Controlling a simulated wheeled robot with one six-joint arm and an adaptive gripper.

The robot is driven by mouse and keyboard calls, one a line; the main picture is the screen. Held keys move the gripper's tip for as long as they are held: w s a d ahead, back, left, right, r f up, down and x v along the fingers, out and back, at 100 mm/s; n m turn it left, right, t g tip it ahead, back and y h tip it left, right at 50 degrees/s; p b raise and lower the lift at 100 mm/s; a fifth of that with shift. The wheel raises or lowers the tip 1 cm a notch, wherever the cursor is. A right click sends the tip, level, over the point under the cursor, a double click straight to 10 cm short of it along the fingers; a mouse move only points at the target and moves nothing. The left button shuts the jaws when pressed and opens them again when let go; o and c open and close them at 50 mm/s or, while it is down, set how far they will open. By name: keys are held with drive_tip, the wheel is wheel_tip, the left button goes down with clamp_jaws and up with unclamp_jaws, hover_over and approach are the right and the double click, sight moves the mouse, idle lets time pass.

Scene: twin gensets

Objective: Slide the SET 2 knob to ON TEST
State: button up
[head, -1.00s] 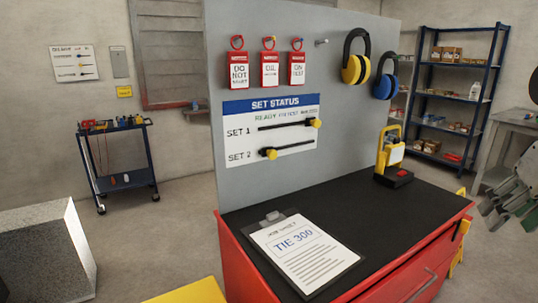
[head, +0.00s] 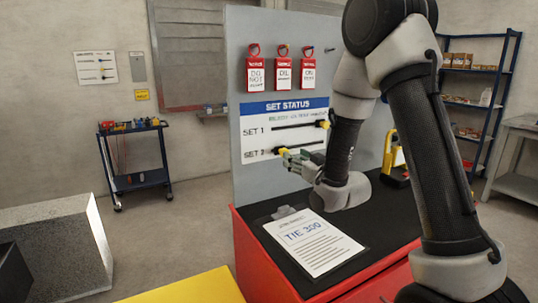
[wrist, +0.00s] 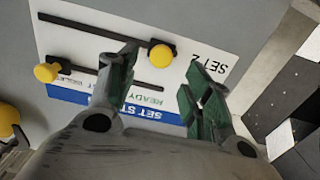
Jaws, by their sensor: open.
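The SET STATUS board (head: 284,115) is on the grey upright panel, with two dark slots. The yellow SET 2 knob (head: 282,150) is at the left end of the lower slot, under the green READY heading. In the upside-down wrist view, the SET 2 knob (wrist: 161,55) lies just beyond and between my spread fingertips, seemingly apart from them. My gripper (head: 290,158) is open and empty at the panel; its fingers (wrist: 163,70) also show in the wrist view. The yellow SET 1 knob (head: 323,125) is at the right of the upper slot. My arm hides the panel's right side.
Red tags (head: 282,75) hang above the board. A clipboard (head: 313,243) lies on the black top of the red cabinet (head: 262,262), below my arm. A yellow-and-black device (head: 395,160) stands behind my arm. A blue trolley (head: 137,165) is far left.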

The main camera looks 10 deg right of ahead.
sight(282, 152)
drive_tip(key=x, duration=0.7)
drive_tip(key=shift+w+a, duration=0.2)
drive_tip(key=shift+w, duration=0.1)
